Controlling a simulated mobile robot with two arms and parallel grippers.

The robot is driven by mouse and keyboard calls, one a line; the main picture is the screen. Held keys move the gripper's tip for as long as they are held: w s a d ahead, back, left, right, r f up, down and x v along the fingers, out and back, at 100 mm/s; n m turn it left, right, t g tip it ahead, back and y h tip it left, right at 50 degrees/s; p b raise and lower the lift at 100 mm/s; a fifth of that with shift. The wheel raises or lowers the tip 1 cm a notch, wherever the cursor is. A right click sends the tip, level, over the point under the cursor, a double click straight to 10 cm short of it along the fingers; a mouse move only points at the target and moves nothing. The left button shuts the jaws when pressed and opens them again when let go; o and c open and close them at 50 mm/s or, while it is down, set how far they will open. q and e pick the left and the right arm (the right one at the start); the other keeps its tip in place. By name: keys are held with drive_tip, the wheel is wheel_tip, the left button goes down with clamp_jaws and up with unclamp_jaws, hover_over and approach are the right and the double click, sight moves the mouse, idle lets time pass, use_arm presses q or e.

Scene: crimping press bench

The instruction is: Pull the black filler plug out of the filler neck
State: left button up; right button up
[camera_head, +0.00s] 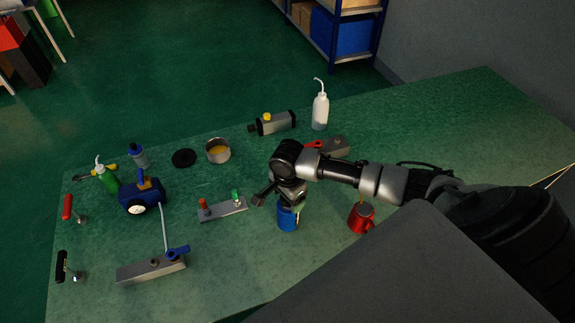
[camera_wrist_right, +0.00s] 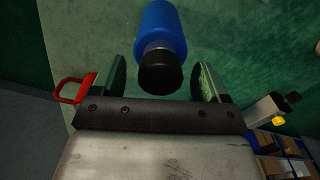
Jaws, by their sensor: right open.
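A blue bottle-like container (camera_head: 287,218) stands on the bench below my right gripper in the head view, partly hidden by it. In the right wrist view the blue body (camera_wrist_right: 161,24) has a pale collar, the filler neck (camera_wrist_right: 158,46), with the black filler plug (camera_wrist_right: 160,74) at its end. The plug appears seated in the neck. My right gripper (camera_wrist_right: 161,84) is open, one finger on each side of the plug, with visible gaps on both sides. The head view does not show the plug clearly. My left gripper is not in view.
A red mug (camera_head: 361,218) stands right of the blue container. A grey bar with red and green knobs (camera_head: 223,209) lies to its left. A metal pot (camera_head: 218,151), a grey block with a yellow knob (camera_head: 277,123) and a white bottle (camera_head: 320,110) stand farther back.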

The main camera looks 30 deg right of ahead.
drive_tip(key=shift+c, duration=0.8)
drive_tip(key=c, duration=0.9)
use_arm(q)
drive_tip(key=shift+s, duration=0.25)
use_arm(e)
drive_tip(key=shift+r, duration=0.1)
drive_tip(key=shift+r, duration=0.65)
drive_tip(key=r, duration=0.1)
drive_tip(key=r+b, duration=0.1)
drive_tip(key=shift+s+d+r, duration=0.15)
drive_tip(key=shift+d+r, duration=0.05)
drive_tip(key=shift+r, duration=0.2)
use_arm(q)
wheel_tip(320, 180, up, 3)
drive_tip(key=p, duration=0.4)
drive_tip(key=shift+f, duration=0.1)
use_arm(e)
drive_tip(key=s+d+r, duration=0.6)
drive_tip(key=s+r, duration=0.3)
drive_tip(key=shift+s+r, duration=0.2)
drive_tip(key=shift+r, duration=0.15)
